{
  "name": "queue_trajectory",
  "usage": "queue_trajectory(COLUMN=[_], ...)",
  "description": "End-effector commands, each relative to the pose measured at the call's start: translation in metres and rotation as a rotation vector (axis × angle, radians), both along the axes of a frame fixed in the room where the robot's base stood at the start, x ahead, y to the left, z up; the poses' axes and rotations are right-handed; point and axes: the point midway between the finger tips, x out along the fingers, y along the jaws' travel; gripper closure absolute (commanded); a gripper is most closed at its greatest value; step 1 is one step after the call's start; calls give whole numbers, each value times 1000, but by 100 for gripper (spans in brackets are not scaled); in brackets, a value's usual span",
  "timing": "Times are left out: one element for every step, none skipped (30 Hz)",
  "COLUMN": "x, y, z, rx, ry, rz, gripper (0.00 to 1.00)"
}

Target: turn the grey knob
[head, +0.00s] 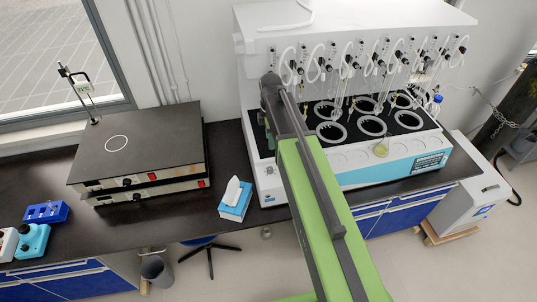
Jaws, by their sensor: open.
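The white multi distiller (395,165) stands on the dark bench, with a row of small dark valve knobs (348,60) across its upper panel. A small round control (270,170) shows on its lower left front; I cannot tell its colour for sure. No knob is clearly grey at this size, and my arm hides part of the front. My gripper (268,130) is at the end of my green and dark arm, in front of the distiller's left side. It is open, and its fingertips are small and partly hidden. I cannot see it touching any knob.
Ring-shaped heaters (372,126) fill the distiller's top. Left are two stacked hot plates (140,150) with black knobs, a stand (80,90), a tissue box (235,200) and a blue rack (46,212). The bench between the hot plates and distiller is mostly clear.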

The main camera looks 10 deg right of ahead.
Motion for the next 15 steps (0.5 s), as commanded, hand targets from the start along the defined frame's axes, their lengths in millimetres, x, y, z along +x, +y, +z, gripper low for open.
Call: queue_trajectory(x=[3, 3, 3, 3, 3, 3, 2, 2, 2, 2, 2, 2, 2, 2, 2], y=[0, 0, -1, -1, -1, -1, -1, -1, -1, -1, -1, -1, -1, -1, -1], z=[5, 4, 3, 2, 0, -1, -3, -5, -8, -12, -16, -21, -26, -32, -39], rx=[0, 0, 0, 0, 0, 0, 0, 0, 0, 0, 0, 0, 0, 0, 0], ry=[0, 0, 0, 0, 0, 0, 0, 0, 0, 0, 0, 0, 0, 0, 0], rz=[27, 37, 43, 43, 43, 42, 42, 41, 41, 41, 40, 40, 40, 40, 39], gripper=[57, 57, 57, 57, 57, 57, 57, 57, 57, 57, 57, 57, 57, 57, 57])
